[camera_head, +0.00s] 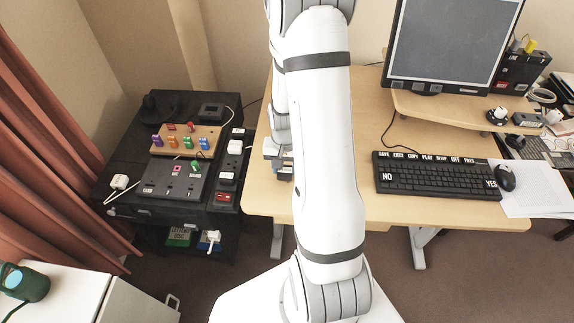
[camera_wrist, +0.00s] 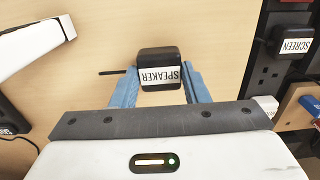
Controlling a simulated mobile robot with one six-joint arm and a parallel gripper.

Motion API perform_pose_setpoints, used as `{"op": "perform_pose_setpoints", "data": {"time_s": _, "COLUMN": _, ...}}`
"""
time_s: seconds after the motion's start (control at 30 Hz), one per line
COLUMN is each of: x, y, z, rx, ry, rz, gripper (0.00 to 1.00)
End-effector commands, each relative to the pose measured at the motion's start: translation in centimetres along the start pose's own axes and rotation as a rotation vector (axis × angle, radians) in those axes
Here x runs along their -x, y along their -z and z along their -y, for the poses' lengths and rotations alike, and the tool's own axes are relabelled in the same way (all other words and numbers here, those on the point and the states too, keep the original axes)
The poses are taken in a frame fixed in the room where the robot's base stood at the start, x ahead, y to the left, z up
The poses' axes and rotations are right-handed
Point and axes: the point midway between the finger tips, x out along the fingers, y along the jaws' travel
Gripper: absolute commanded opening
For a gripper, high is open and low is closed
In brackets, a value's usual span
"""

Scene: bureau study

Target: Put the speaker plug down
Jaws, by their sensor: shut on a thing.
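The speaker plug (camera_wrist: 160,56) is a black block with a white label reading SPEAKER. My gripper (camera_wrist: 161,80) is shut on it, with one blue-grey finger on each side. A thin dark piece sticks out to the left of the plug. Behind the plug is the bare pale wood of the desk (camera_wrist: 100,40); I cannot tell whether the plug touches it. In the head view my gripper (camera_head: 279,158) is at the desk's left edge, partly hidden by my arm, and the plug is not clear there.
A power strip (camera_wrist: 270,75) with a SCREEN plug (camera_wrist: 291,42) is right of the desk edge in the wrist view. In the head view, a black cabinet (camera_head: 130,205) with plugs and sockets stands left of the desk. The keyboard (camera_head: 430,177) and monitor (camera_head: 452,40) are right of my arm.

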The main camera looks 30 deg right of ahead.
Motion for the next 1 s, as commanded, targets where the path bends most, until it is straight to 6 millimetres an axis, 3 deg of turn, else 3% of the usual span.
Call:
{"op": "perform_pose_setpoints", "data": {"time_s": 0.27, "x": -0.4, "y": 0.0, "z": 0.0, "rx": 0.0, "ry": 0.0, "rz": 0.0, "gripper": 0.21}}
{"op": "perform_pose_setpoints", "data": {"time_s": 0.3, "x": -0.2, "y": 0.0, "z": 0.0, "rx": 0.0, "ry": 0.0, "rz": 0.0, "gripper": 0.44}}
{"op": "perform_pose_setpoints", "data": {"time_s": 0.53, "x": -0.2, "y": 0.0, "z": 0.0, "rx": -0.001, "ry": 0.0, "rz": 0.0, "gripper": 0.63}}
{"op": "perform_pose_setpoints", "data": {"time_s": 0.83, "x": 0.1, "y": 0.0, "z": -0.1, "rx": -0.001, "ry": 0.0, "rz": 0.0, "gripper": 0.63}}
{"op": "perform_pose_setpoints", "data": {"time_s": 1.0, "x": 2.1, "y": 0.2, "z": 0.0, "rx": -0.002, "ry": 0.001, "rz": -0.005, "gripper": 0.63}}
